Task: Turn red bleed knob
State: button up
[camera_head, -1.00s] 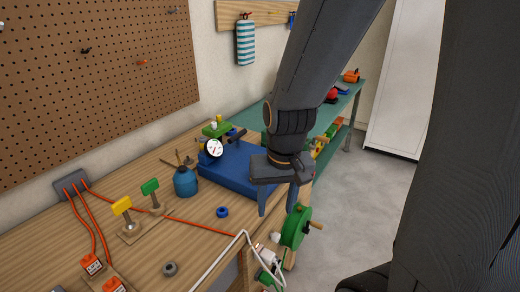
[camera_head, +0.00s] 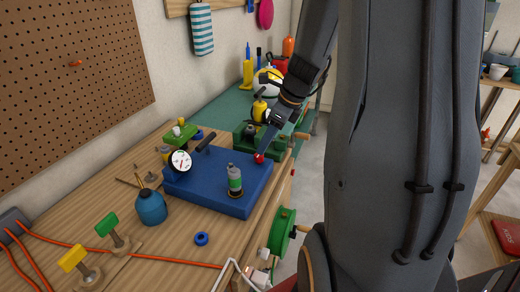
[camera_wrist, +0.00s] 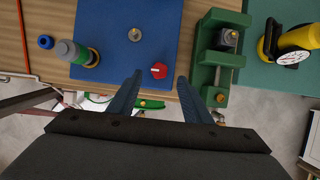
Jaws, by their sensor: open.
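The red knob (camera_head: 259,157) sits at the right end of the blue block (camera_head: 215,178) on the wooden bench. In the wrist view the red knob (camera_wrist: 159,70) appears between the two fingertips of my gripper (camera_wrist: 160,77), near the block's edge. My gripper (camera_head: 266,140) is open and empty, with its blue fingers pointing down toward the knob. One finger shows close to the knob in the head view, and the other is hidden. I cannot tell whether either finger touches the knob.
A grey-green cylinder (camera_head: 234,181) and a gauge (camera_head: 181,160) stand on the block. A green vise (camera_wrist: 219,60) is right beside my right finger in the wrist view. A green wheel (camera_head: 282,232) hangs at the bench's front edge. A blue ring (camera_head: 201,239) lies in front of the block.

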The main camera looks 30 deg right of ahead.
aim_at(259, 159)
jog(key=shift+x, duration=2.5)
jog(key=c, duration=1.1)
